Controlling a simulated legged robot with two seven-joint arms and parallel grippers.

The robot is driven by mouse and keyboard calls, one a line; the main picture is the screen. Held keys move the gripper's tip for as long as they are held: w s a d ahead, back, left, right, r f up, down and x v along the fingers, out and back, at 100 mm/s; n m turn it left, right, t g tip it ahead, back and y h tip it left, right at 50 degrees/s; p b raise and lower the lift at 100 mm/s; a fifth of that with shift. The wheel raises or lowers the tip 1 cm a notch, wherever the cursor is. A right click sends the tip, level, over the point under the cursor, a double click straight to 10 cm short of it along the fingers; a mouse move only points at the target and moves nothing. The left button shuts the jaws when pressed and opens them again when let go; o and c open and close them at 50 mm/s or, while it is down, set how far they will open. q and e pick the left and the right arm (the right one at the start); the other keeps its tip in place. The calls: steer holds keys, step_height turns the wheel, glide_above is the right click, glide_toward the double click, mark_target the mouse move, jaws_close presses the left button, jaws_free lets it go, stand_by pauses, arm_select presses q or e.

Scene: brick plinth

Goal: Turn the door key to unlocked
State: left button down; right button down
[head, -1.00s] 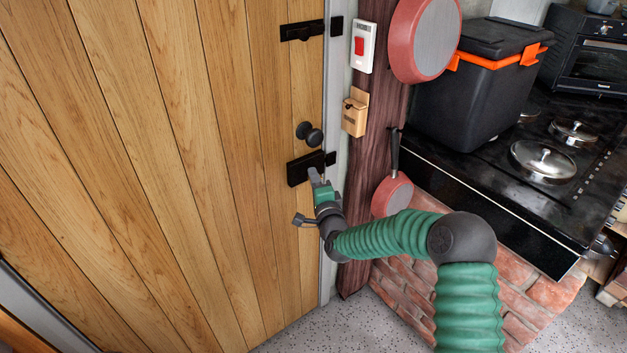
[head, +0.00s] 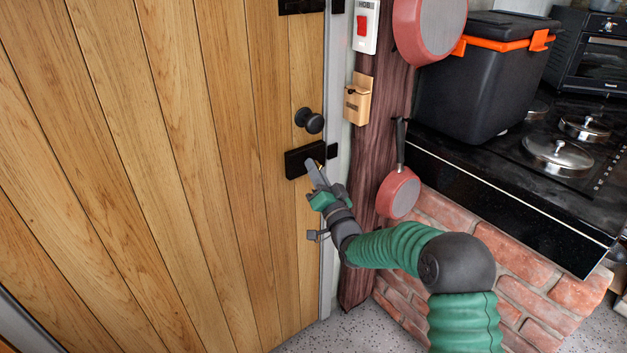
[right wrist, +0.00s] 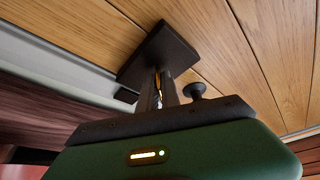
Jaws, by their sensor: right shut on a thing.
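The wooden door (head: 190,180) fills the left of the head view. A black lock plate (head: 304,159) sits on it near its right edge, below a round black knob (head: 309,121). My right gripper (head: 316,172) reaches up to the lock plate and is shut on the key at the lock. In the right wrist view the fingers (right wrist: 165,92) close on a small, brassy bit of the key (right wrist: 159,82) just in front of the lock plate (right wrist: 158,53). Most of the key is hidden between the fingers. My left gripper is out of view.
A dark wooden post (head: 372,150) stands right of the door, with a red switch (head: 364,27), a small wooden box (head: 357,98) and a hanging red pan (head: 398,194). A black stove (head: 500,190) on a brick plinth (head: 520,265) lies further right.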

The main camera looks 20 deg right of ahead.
steer(key=n+y+b, duration=0.1)
steer(key=n, duration=0.1)
steer(key=n+y+b, duration=0.1)
steer(key=n, duration=0.2)
steer(key=shift+d+f+y+b, duration=0.15)
steer(key=shift+d+y+b, duration=0.05)
steer(key=shift+y+b, duration=0.2)
steer(key=shift+r+n+y+b, duration=0.2)
steer(key=shift+n+y+b, duration=0.95)
steer(key=shift+n, duration=1.45)
steer(key=shift+y, duration=0.25)
steer(key=c, duration=1.6)
jaws_free()
